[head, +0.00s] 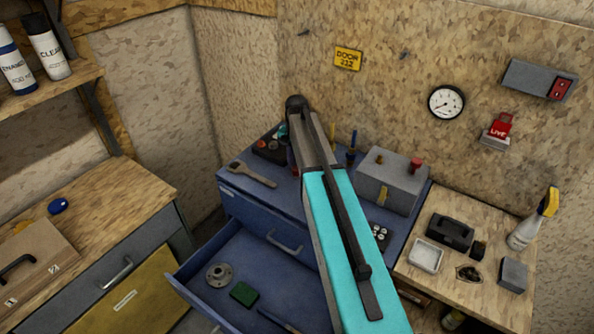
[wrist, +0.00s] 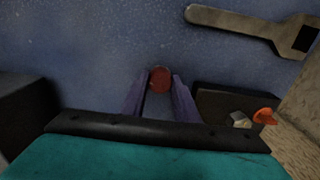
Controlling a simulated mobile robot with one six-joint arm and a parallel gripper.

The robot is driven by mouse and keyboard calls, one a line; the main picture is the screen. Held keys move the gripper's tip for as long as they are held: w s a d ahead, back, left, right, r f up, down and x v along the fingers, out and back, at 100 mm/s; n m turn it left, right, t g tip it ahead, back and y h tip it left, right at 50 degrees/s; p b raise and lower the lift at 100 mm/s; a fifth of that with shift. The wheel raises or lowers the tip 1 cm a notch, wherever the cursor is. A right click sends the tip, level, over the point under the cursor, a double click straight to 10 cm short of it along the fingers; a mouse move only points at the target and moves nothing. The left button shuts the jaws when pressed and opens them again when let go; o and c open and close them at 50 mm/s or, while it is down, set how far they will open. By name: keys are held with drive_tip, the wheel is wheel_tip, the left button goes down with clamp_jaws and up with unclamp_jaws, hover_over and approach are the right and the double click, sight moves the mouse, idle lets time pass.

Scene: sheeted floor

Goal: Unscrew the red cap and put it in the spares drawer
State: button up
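In the wrist view, a round, dull red cap (wrist: 160,79) sits between the tips of the two purple fingers of my gripper (wrist: 160,82), which close in on both its sides. Blue worktop shows beyond them. In the head view my teal arm hides most of the gripper and the cap. A grey box (head: 388,190) stands on the blue bench, with a brownish stub (head: 378,157) and a red knob-like piece (head: 416,165) on top. The blue drawer (head: 193,284) below is pulled open, holding a round metal flange (head: 218,274) and a green block (head: 243,293).
A spanner (head: 252,174) lies on the bench left of my arm, near a dark tray (head: 270,148) of small parts. The right-hand wooden bench (head: 440,285) holds a white dish, black items and a spray bottle (head: 533,218). A wooden worktop (head: 110,205) stands at left.

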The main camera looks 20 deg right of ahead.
clamp_jaws()
drive_tip(key=shift+n, duration=2.4)
drive_tip(key=n, duration=0.9)
drive_tip(key=shift+n+p, duration=0.3)
drive_tip(key=shift+n, duration=2.6)
drive_tip(key=o, duration=0.8)
unclamp_jaws()
drive_tip(key=shift+c, duration=0.8)
